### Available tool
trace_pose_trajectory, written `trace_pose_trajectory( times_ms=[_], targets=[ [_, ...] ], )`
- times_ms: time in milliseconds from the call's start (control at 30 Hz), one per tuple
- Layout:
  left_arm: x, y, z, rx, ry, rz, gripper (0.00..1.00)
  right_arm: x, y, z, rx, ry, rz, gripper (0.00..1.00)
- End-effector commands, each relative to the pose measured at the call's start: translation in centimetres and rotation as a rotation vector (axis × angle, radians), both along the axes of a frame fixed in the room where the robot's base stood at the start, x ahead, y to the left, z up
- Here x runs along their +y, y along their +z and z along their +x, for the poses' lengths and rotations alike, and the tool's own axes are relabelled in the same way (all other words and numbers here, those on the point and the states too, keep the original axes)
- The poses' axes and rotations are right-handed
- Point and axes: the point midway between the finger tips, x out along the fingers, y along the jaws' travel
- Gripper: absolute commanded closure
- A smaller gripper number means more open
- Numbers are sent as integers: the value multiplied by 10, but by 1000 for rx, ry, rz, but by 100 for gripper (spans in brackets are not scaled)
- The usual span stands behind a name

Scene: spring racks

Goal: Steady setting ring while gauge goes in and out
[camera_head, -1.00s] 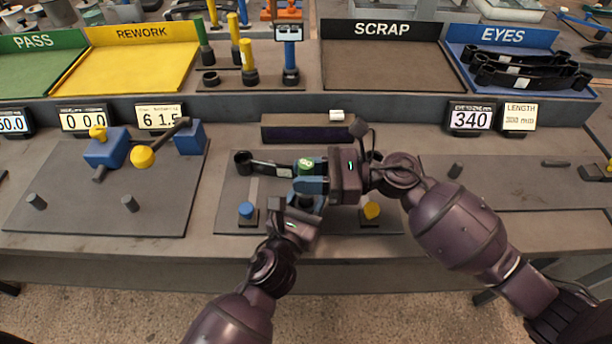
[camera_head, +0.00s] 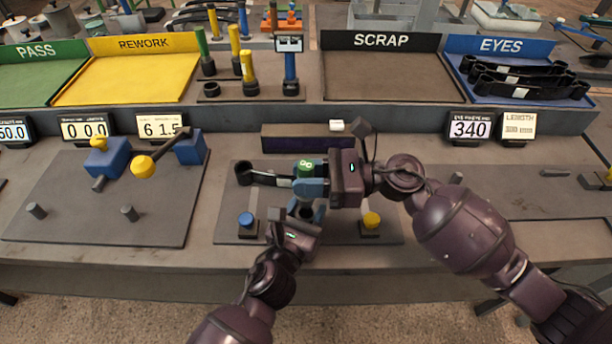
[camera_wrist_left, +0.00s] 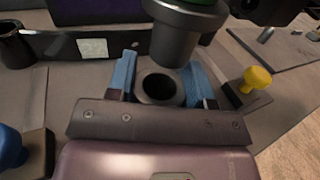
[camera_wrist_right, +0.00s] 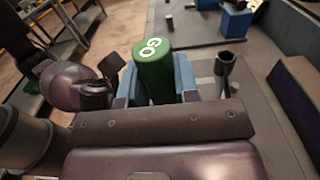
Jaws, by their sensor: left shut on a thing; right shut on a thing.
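The setting ring is a dark upright ring (camera_wrist_left: 160,103) between the blue fingers of my left gripper (camera_head: 306,212), which is shut on it low over the mat. Its bore is visible and looks empty. The gauge has a green handle marked GO (camera_head: 305,166) and a grey cylindrical end (camera_wrist_left: 172,40). My right gripper (camera_head: 312,188) is shut on it; the green top also shows in the right wrist view (camera_wrist_right: 153,68). The grey end hangs over the ring, apparently clear of the bore.
A dark leaf (camera_head: 268,179) with an eye lies behind my grippers. A blue button (camera_head: 246,220) and a yellow button (camera_head: 371,220) flank them on the mat. A blue fixture (camera_head: 110,156) stands left. The yellow REWORK tray (camera_head: 130,78) and SCRAP tray (camera_head: 385,78) look empty.

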Motion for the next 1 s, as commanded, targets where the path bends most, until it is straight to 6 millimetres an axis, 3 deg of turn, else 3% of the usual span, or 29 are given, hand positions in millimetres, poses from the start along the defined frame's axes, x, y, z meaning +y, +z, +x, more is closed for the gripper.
trace_pose_trajectory(
  times_ms=[300,333,500,833,1000],
  targets=[
    [0,0,0,0,0,0,91,0,0,0,-1,0,1,100],
    [0,0,0,0,0,0,48,0,0,0,-1,0,1,100],
    [0,0,0,0,0,0,23,0,0,0,-1,0,1,100],
    [1,0,-2,0,0,0,23,0,0,0,-1,0,1,100],
    [8,-1,-18,2,0,0,23,0,0,0,-1,0,1,100]
  ],
)
